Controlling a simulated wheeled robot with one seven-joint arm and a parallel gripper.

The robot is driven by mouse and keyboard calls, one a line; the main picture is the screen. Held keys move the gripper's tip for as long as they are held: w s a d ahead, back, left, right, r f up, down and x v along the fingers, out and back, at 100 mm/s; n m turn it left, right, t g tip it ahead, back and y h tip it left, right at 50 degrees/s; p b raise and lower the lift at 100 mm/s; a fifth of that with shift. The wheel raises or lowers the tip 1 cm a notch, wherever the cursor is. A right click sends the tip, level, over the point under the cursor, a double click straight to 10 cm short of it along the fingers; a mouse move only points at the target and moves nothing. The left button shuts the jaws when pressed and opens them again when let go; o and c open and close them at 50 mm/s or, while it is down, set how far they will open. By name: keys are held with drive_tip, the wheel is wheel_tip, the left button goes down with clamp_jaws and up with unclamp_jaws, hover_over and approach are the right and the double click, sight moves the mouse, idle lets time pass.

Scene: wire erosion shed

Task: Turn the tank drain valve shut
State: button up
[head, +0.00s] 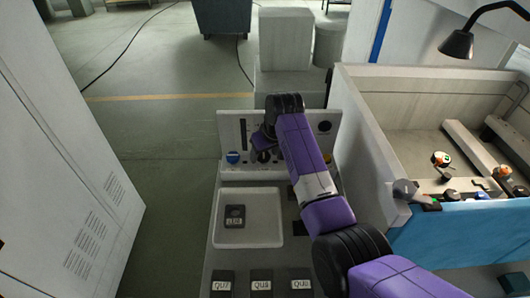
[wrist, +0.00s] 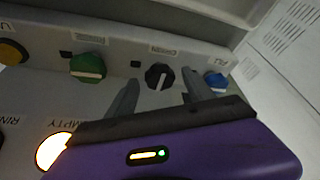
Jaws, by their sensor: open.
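A black knob with a pale pointer mark (wrist: 159,76) sits on the grey control panel (wrist: 118,52) in the wrist view. The label above it is too blurred to read surely, so I cannot confirm it is the drain valve. My gripper (wrist: 161,96) is open, its two grey fingers apart and empty, just short of the black knob with one finger toward each side. I cannot tell whether they touch it. In the head view my purple arm reaches to the upright panel (head: 231,130), and the wrist hides much of the panel's middle.
A green knob (wrist: 87,66) and a blue knob (wrist: 216,82) flank the black one; a yellow button (wrist: 12,52) is at far left. A white tray (head: 268,237) holds a dark block (head: 235,216). The blue-fronted tank (head: 450,236) stands right.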

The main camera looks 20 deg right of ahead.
drive_tip(key=shift+c, duration=0.4)
clamp_jaws()
drive_tip(key=shift+m, duration=0.4)
drive_tip(key=m, duration=0.1)
drive_tip(key=m+h, duration=0.1)
drive_tip(key=m, duration=0.1)
drive_tip(key=shift+a+m+h, duration=0.25)
drive_tip(key=shift+m+h, duration=0.15)
drive_tip(key=m+b, duration=0.1)
drive_tip(key=m, duration=0.1)
drive_tip(key=m+h+b, duration=0.1)
drive_tip(key=m, duration=0.1)
drive_tip(key=shift+w+a+f+g+h, duration=0.1)
drive_tip(key=shift+a+g+h, duration=0.05)
drive_tip(key=shift+g+h, duration=0.2)
drive_tip(key=m+b, duration=0.2)
drive_tip(key=m+g+h+b, duration=0.1)
drive_tip(key=m+b, duration=0.1)
drive_tip(key=shift+w+a+f+m+b, duration=0.1)
drive_tip(key=shift+w+a+m+b, duration=0.05)
drive_tip(key=shift+m+b, duration=0.2)
drive_tip(key=m+g+b, duration=0.1)
drive_tip(key=m+b, duration=0.2)
drive_tip(key=shift+g+b, duration=0.25)
drive_tip(key=shift+b, duration=0.05)
drive_tip(key=shift+w+r, duration=0.1)
drive_tip(key=shift+r, duration=0.15)
